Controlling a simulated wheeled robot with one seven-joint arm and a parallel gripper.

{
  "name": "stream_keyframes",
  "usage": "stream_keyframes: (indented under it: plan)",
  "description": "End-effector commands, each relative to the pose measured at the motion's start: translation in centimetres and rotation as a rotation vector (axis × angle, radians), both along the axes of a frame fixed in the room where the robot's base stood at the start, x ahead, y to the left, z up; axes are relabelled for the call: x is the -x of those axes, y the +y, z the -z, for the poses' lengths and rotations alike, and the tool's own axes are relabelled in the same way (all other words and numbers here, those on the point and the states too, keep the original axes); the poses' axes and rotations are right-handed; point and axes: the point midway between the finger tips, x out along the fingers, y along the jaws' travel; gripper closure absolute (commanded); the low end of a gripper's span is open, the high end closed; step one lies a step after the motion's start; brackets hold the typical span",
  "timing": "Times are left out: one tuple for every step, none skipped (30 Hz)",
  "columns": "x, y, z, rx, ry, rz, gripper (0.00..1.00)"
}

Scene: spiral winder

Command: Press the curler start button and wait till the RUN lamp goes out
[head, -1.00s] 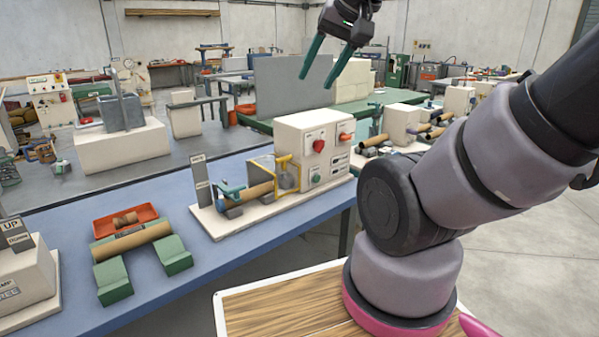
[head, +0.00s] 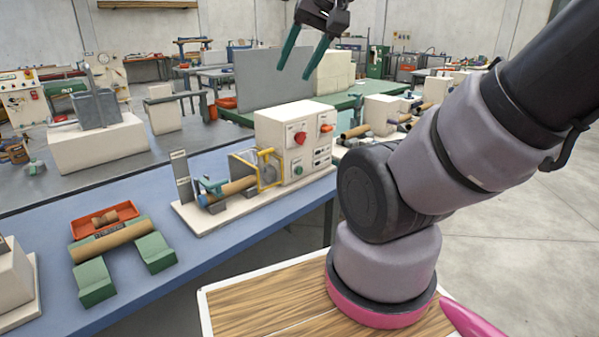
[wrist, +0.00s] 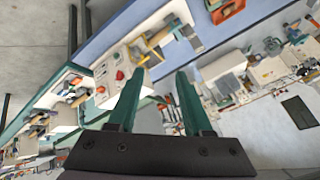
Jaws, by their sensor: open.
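The curler machine (head: 287,128) is a cream box on a base plate on the blue bench. Its front has a red knob (head: 300,138), an orange-red part (head: 326,128) and a green button (head: 298,170). A yellow guard frame (head: 268,170) and a brown tube (head: 235,187) are at its left. I cannot make out a lit lamp. My gripper (head: 302,62), with green fingers, is open and empty, raised in the air and touching nothing. In the wrist view, the curler machine (wrist: 120,70) shows beyond my gripper (wrist: 160,80), at upper left.
The blue bench (head: 150,245) also carries green V-blocks (head: 155,252) with a tube (head: 112,242) and an orange tray (head: 128,211). More machines stand on the green bench (head: 350,100) behind. Free air lies between my gripper and the curler.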

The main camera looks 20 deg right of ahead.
Motion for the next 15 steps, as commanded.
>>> stream_keyframes:
  plan:
    - [0.0, 0.0, 0.0, 0.000, 0.000, 0.000, 0.50]
    - [0.0, 0.0, 0.0, 0.000, 0.000, 0.000, 0.50]
    - [0.0, 0.0, 0.0, 0.000, 0.000, 0.000, 0.50]
    - [0.0, 0.0, 0.0, 0.000, 0.000, 0.000, 0.50]
    - [0.0, 0.0, 0.0, 0.000, 0.000, 0.000, 0.50]
    - [0.0, 0.0, 0.0, 0.000, 0.000, 0.000, 0.61]
    - [0.0, 0.0, 0.0, -0.001, 0.001, 0.000, 0.73]
    - [-0.1, 0.0, 0.1, -0.002, 0.004, 0.000, 0.84]
    - [-0.2, 0.0, 0.2, -0.005, 0.011, 0.003, 1.00]
    - [-0.3, 0.0, 0.3, -0.009, 0.019, 0.005, 1.00]
    - [-0.4, 0.1, 0.5, -0.015, 0.032, 0.007, 1.00]
    - [-0.7, 0.1, 0.8, -0.027, 0.052, 0.012, 1.00]
    - [-1.0, 0.2, 1.1, -0.038, 0.072, 0.017, 1.00]
    - [-1.2, 0.3, 1.4, -0.052, 0.095, 0.023, 1.00]
    - [-1.7, 0.3, 1.9, -0.071, 0.130, 0.031, 1.00]
